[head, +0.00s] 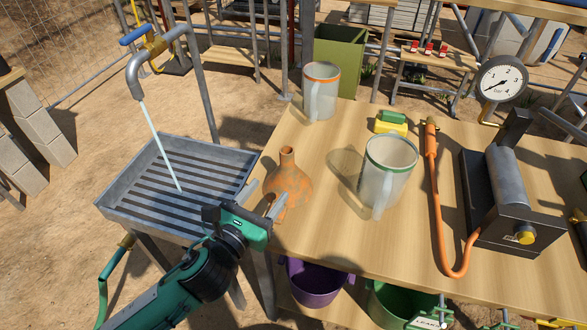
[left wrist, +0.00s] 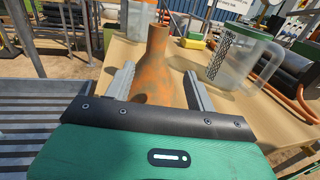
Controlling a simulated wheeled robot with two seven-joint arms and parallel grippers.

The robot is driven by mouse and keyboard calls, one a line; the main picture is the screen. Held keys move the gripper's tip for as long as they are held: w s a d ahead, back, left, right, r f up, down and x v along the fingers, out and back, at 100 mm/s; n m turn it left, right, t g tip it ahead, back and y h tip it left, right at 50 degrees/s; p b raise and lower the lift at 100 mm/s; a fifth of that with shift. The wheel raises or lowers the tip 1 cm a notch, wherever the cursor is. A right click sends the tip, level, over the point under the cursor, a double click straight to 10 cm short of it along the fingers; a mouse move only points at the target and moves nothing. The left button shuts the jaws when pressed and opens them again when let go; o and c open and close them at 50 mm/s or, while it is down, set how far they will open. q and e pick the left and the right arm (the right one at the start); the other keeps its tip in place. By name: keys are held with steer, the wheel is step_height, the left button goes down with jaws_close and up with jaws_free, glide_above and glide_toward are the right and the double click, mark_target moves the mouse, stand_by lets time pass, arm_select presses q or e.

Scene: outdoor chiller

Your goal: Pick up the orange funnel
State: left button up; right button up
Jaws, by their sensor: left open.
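The orange funnel (head: 287,184) stands on the left edge of the wooden table, wide end down and narrow neck up, with greyish worn patches. My left gripper (head: 262,200) is open at the funnel's near left side in the head view. In the left wrist view the funnel (left wrist: 154,72) stands between and beyond the two open fingers (left wrist: 160,90). Its lower part is partly hidden by the gripper body. I cannot tell whether a finger touches it. My right gripper is not in view.
A green-rimmed clear jug (head: 388,170) stands right of the funnel, and an orange-rimmed jug (head: 321,90) behind it. A slatted metal drain tray (head: 125,193) with a running tap (head: 134,85) is at left. An orange-handled hose (head: 432,190) lies further right. Table in front of the jug is clear.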

mark_target(284, 165)
arm_select(q)
steer(key=x, duration=0.7)
steer(key=shift+r+p, duration=0.1)
steer(key=shift+p, duration=0.25)
steer(key=shift+w+d, duration=0.15)
steer(key=shift+w, duration=0.3)
steer(key=shift+a+p+x, duration=0.2)
steer(key=shift+p+x, duration=0.1)
steer(key=shift+x, duration=2.05)
steer(key=shift+w, duration=0.25)
steer(key=shift+c, duration=0.7)
steer(key=c, duration=0.7)
steer(key=shift+c, duration=1.2)
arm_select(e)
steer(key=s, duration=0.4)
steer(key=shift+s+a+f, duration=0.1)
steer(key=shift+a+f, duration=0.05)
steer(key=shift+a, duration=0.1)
